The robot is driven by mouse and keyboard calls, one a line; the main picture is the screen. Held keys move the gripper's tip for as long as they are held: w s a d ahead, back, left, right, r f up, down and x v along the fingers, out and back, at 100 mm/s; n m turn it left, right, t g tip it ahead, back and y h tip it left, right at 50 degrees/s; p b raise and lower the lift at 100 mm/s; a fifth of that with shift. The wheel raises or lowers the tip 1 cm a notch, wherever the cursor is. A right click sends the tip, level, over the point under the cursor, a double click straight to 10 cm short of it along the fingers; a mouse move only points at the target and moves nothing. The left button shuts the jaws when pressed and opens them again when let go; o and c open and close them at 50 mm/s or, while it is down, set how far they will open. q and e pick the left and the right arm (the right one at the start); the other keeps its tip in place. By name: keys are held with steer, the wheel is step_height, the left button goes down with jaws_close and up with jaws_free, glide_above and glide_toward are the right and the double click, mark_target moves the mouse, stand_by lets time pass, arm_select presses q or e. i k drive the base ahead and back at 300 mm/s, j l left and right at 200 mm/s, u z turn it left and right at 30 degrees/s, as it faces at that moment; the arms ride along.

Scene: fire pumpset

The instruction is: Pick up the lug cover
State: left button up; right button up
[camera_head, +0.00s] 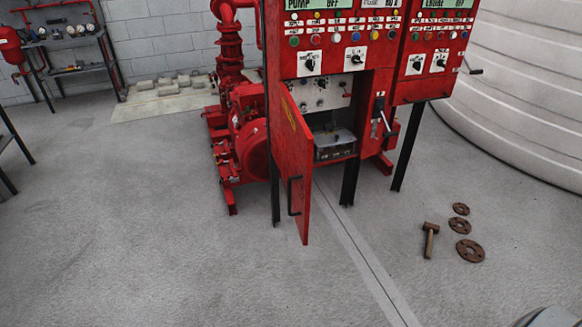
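I cannot tell for sure which thing is the lug cover. A grey metal box-like part (334,138) sits low inside the open red control cabinet (376,78), and it may be or carry the cover. The cabinet's red door (296,160) stands swung open towards me, with a black handle on it. A pale panel (322,92) with small fittings shows above the grey part. Neither of my grippers is in view. Only a small grey rounded piece shows at the bottom right corner, and I cannot tell what it is.
A hammer (430,240) and rusty flange rings (470,250) lie on the floor at right. The red pump (250,130) stands left of the cabinet. Black legs (349,182) hold the cabinet up. A large white tank (520,95) fills the right. The front floor is clear.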

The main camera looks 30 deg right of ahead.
mark_target(326, 139)
steer(key=i+l, duration=0.2)
steer(key=l, duration=0.2)
steer(key=i+l, duration=0.15)
steer(key=l, duration=0.25)
steer(key=i+l, duration=0.2)
steer(key=l, duration=0.2)
steer(key=z, duration=0.05)
